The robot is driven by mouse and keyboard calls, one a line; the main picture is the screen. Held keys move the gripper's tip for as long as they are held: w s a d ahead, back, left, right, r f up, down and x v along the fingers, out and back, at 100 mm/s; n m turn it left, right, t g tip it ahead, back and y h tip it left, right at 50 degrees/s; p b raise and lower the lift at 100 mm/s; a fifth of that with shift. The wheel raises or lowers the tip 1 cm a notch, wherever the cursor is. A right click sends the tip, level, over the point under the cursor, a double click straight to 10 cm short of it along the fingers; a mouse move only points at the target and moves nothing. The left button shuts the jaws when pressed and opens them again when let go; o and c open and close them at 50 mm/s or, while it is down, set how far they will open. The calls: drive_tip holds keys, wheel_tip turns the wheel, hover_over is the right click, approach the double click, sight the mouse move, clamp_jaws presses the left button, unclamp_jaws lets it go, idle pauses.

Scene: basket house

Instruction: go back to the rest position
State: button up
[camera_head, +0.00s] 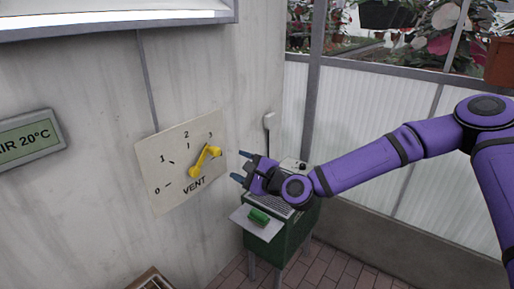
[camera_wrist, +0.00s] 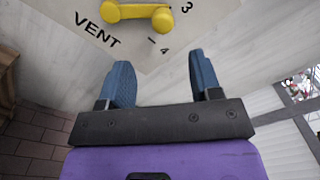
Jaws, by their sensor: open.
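My gripper (camera_head: 242,168) is open and empty at the end of my purple arm, with its blue fingers pointing left toward the wall. In the wrist view the two blue fingers (camera_wrist: 163,82) are spread apart with nothing between them. The yellow vent lever (camera_head: 205,160) is on a white dial plate marked VENT (camera_head: 180,162) with numbers around it. My gripper is to the right of the lever and apart from it. The lever slants up and right, with its upper end between the 2 and 3 marks. The lever also shows in the wrist view (camera_wrist: 138,13) beyond the fingers.
A green cabinet (camera_head: 284,240) with a green object (camera_head: 259,217) on its light shelf stands below my gripper. A display reading AIR 20°C (camera_head: 30,138) is on the wall at left. A translucent panel wall (camera_head: 370,110) stands behind my arm. Brick floor shows below.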

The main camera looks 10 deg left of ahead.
drive_tip(key=s+d+f+n+g+h, duration=0.1)
drive_tip(key=d+f+n+g+h, duration=0.15)
drive_tip(key=d+n, duration=0.2)
drive_tip(key=s+d+f+n+g+h, duration=0.1)
drive_tip(key=s+d+n+g+h, duration=0.1)
drive_tip(key=d+n+h, duration=0.25)
drive_tip(key=s+d+r+n+t+h, duration=0.1)
drive_tip(key=d+r+n+h, duration=0.2)
drive_tip(key=d, duration=0.5)
drive_tip(key=d+r+h, duration=0.3)
drive_tip(key=d+r, duration=0.2)
drive_tip(key=d, duration=0.2)
drive_tip(key=s+d+r+h, duration=0.3)
drive_tip(key=s+d+r, duration=0.5)
drive_tip(key=d+r, duration=0.3)
drive_tip(key=s+d+r, duration=0.2)
drive_tip(key=s+d, duration=0.3)
drive_tip(key=s, duration=0.3)
drive_tip(key=s+d+r, duration=0.2)
drive_tip(key=s+d, duration=0.2)
drive_tip(key=s, duration=0.4)
drive_tip(key=shift+d+r+n, duration=0.3)
drive_tip(key=shift+d+r, duration=0.05)
drive_tip(key=shift+r, duration=0.05)
drive_tip(key=shift+s, duration=0.1)
